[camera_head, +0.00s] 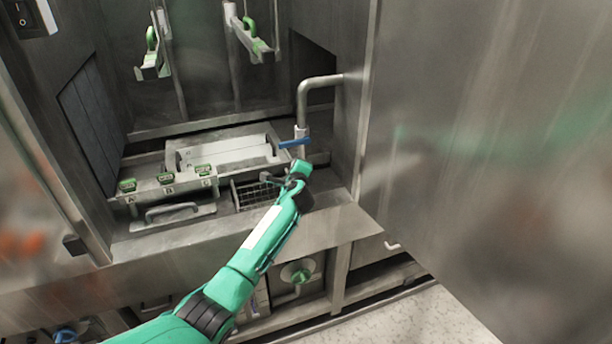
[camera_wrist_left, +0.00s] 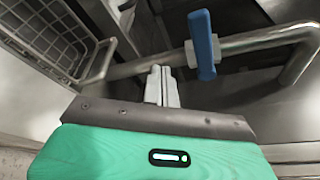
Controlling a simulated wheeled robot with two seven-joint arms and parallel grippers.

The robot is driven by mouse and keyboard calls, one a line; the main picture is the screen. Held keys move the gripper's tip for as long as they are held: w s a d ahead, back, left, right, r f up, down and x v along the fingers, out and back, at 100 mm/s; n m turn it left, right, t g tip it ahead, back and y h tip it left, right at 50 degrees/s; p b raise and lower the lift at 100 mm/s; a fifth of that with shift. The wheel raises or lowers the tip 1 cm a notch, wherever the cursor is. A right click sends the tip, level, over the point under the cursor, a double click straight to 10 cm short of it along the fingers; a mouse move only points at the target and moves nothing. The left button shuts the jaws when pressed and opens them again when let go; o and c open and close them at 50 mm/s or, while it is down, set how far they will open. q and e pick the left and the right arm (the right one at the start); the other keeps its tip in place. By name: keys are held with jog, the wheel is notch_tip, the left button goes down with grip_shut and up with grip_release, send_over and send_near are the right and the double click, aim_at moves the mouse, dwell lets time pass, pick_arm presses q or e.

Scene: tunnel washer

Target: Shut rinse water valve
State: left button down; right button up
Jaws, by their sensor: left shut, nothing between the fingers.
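The rinse water valve has a blue lever (camera_head: 295,143) on a bent steel pipe (camera_head: 301,100) at the right side of the washer bay. In the left wrist view the blue lever (camera_wrist_left: 203,45) lies crosswise to the pipe (camera_wrist_left: 262,40). My left gripper (camera_head: 291,178) is just below the lever in the head view. In the left wrist view its fingertips (camera_wrist_left: 158,72) are closed together, empty, left of the lever, with a visible gap to it. Whether the fingers touch the pipe I cannot tell. My right gripper is not in view.
A wire basket (camera_head: 255,193) stands left of my left gripper and also shows in the left wrist view (camera_wrist_left: 50,35). Several green-topped labelled items (camera_head: 168,178) sit on a ledge further left. A large steel panel (camera_head: 490,150) bounds the right.

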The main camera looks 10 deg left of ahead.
pick_arm(q)
jog(key=s+d+r+b, duration=0.1)
jog(key=s+d+r, duration=0.15)
jog(key=s, duration=0.35)
jog(key=s+a+f+n+g+h, duration=0.1)
jog(key=s+f+n+g, duration=0.1)
jog(key=s+f+n, duration=0.45)
jog(key=s+a+f+n+g, duration=0.15)
jog(key=s+f, duration=0.25)
jog(key=s, duration=0.6)
jog(key=s+f+n+g+h, duration=0.1)
jog(key=s+f+n+g, duration=0.2)
jog(key=s+f, duration=0.45)
jog(key=s+r+n+g+h, duration=0.1)
jog(key=s+n+g+h, duration=0.4)
jog(key=s, duration=2.5)
notch_tip(320, 180, down, 31)
jog(key=n+g+y, duration=0.2)
jog(key=s+a+f, duration=0.3)
jog(key=s+f, duration=1.5)
jog(key=s, duration=0.1)
jog(key=shift+s+a+f+g, duration=0.15)
jog(key=shift+f+g, duration=0.2)
jog(key=shift+g, duration=0.1)
